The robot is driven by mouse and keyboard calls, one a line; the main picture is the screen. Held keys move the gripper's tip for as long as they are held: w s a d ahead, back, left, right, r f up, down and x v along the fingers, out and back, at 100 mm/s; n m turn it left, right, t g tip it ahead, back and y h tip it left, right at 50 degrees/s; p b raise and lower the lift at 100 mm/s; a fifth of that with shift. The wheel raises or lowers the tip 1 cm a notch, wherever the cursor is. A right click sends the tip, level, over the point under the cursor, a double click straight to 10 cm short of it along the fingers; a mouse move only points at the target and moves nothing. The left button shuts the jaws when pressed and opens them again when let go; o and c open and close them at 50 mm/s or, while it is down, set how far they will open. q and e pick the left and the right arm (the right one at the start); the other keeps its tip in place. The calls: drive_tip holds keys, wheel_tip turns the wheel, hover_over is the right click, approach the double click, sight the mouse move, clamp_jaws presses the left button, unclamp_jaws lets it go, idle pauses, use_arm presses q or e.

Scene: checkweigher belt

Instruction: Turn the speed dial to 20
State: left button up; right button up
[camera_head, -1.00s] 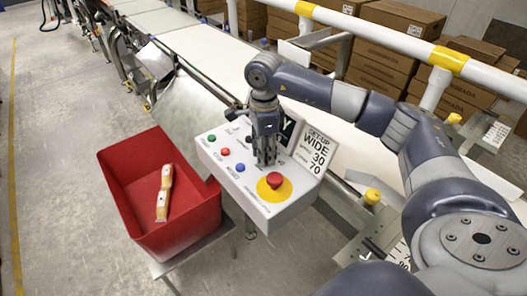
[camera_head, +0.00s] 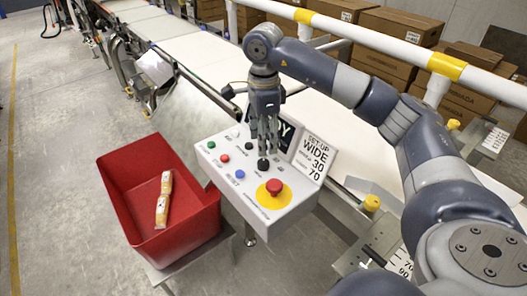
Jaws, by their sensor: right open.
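A white control panel (camera_head: 229,188) stands in the middle of the camera_head view. A black knob (camera_head: 263,163) sits on its top face, just below my right gripper's fingertips. Its pointer and scale are too small to read. My right gripper (camera_head: 265,148) is open, pointing down, with its fingers above and behind this knob and apart from it as far as I can see. Another small black knob (camera_head: 249,145) lies to the left, partly beside the fingers. A set-up card (camera_head: 315,158) behind the panel reads "WIDE", 30 and 70. My left gripper is not in view.
A red emergency button (camera_head: 274,186) on a yellow disc sits at the panel's front right. Green (camera_head: 211,145), red (camera_head: 224,158) and blue (camera_head: 240,174) buttons line the left. A red bin (camera_head: 196,228) holding packs stands left. The white belt (camera_head: 205,52) runs behind.

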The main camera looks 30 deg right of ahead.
drive_tip(key=shift+r, duration=2.4)
